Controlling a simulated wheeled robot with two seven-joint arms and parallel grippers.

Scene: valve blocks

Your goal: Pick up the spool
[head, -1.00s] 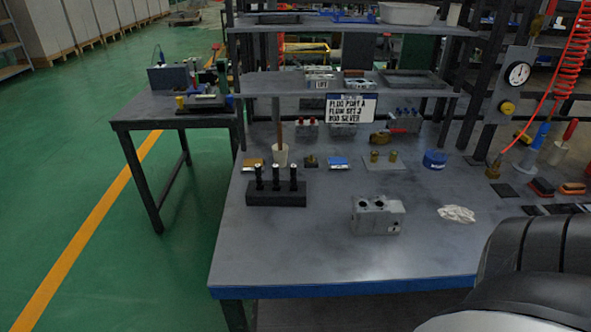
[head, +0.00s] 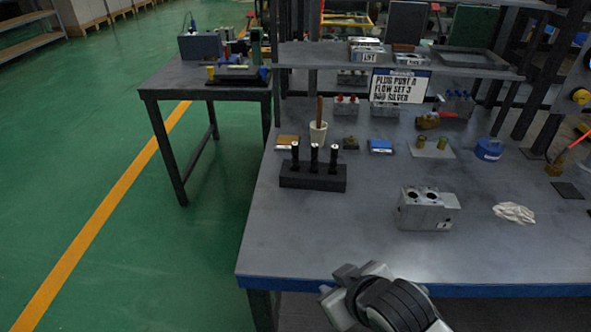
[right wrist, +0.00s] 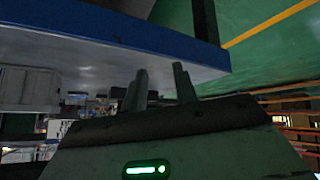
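Several upright black spools with silver tops stand in a row in a black rack (head: 312,179); the middle spool (head: 314,157) is one of them. The rack sits on the left part of the grey workbench. A grey valve block (head: 427,210) with round holes in its top stands to the right of the rack. My right gripper (head: 338,287) is at the bench's front edge, in front of the rack and apart from it. Its two fingers (right wrist: 161,86) are apart with nothing between them in the right wrist view. My left gripper is not in view.
Behind the rack are a white cup (head: 318,133) with a brown stick, a blue block (head: 381,146) and a sign (head: 400,86). A white cloth (head: 514,213) lies to the right. The bench (head: 330,235) is clear between rack and front edge.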

